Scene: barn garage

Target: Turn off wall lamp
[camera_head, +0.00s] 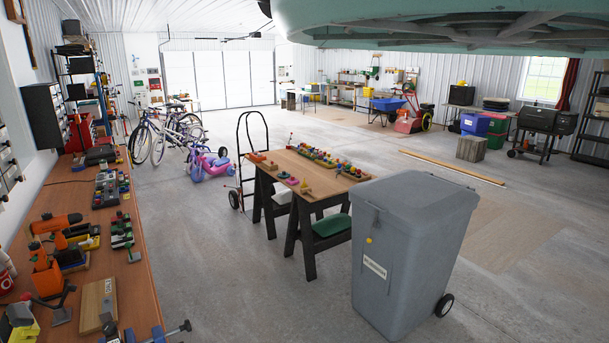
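No wall lamp can be made out for sure in the head view. The left wall and the far wall show, but what hangs on them is too small to tell as a lamp. My gripper is not in view.
A long workbench (150,290) with tools runs along the left wall. A grey wheeled bin (410,245) stands in front at right, beside a small wooden table (318,181). A hand truck (250,150), a pink tricycle (208,163) and bicycles (165,135) stand behind. Floor between bench and table is clear.

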